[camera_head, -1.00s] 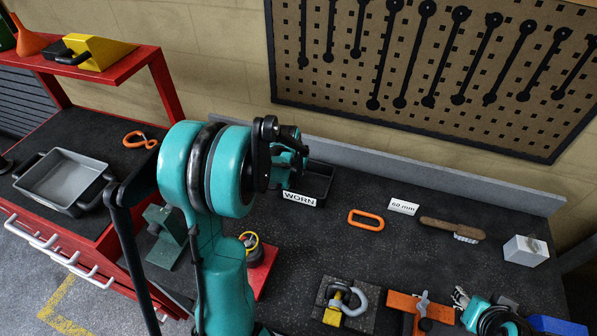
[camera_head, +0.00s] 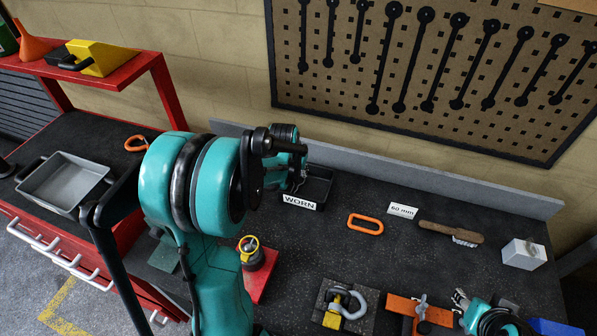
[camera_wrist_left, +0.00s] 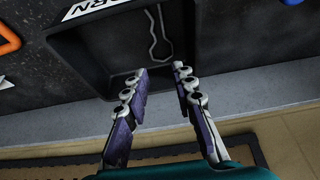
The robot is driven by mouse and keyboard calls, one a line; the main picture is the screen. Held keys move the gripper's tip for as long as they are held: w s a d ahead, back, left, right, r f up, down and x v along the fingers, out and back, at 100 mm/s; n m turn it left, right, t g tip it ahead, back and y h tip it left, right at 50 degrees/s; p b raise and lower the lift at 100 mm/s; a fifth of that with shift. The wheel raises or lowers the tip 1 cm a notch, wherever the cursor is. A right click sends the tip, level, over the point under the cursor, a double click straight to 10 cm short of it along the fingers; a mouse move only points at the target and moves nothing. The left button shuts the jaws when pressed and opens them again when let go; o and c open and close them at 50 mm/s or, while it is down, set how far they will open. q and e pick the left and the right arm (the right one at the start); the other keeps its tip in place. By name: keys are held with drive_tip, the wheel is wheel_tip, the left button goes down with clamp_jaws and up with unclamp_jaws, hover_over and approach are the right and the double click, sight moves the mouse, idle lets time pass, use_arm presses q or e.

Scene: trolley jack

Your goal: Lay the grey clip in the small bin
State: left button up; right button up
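The small black bin (camera_head: 325,184) with a WORN label stands on the bench against the back ledge. It fills the upper middle of the left wrist view (camera_wrist_left: 85,62). The grey clip (camera_wrist_left: 152,38), a thin bent wire shape, shows inside the bin, apparently lying on its floor. My left gripper (camera_wrist_left: 160,72) is over the bin, its two fingers spread with a clear gap and nothing between them. In the head view my left arm hides most of that gripper. My right gripper (camera_head: 461,298) is low at the right; its finger opening is too small to judge.
An orange ring (camera_head: 365,223), a 60 mm card (camera_head: 403,210), a brush (camera_head: 452,232) and a white block (camera_head: 524,253) lie right of the bin. A shackle (camera_head: 345,302) and an orange bracket (camera_head: 420,309) sit in front. A grey tray (camera_head: 62,183) is at left.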

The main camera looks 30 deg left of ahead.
use_arm(q)
drive_tip(key=a+p+v, duration=0.1)
drive_tip(key=p+v, duration=0.1)
drive_tip(key=v, duration=0.6)
drive_tip(key=s+d+r+m+t, duration=0.1)
drive_tip(key=s+d+r, duration=0.1)
drive_tip(key=s+d, duration=0.5)
drive_tip(key=s+d+r+m+t+h, duration=0.1)
drive_tip(key=s+d+r, duration=0.2)
drive_tip(key=s+d, duration=0.5)
drive_tip(key=shift+d+m+t, duration=0.3)
drive_tip(key=shift+d, duration=1.7)
drive_tip(key=shift+s+r, duration=0.1)
drive_tip(key=shift+s, duration=0.05)
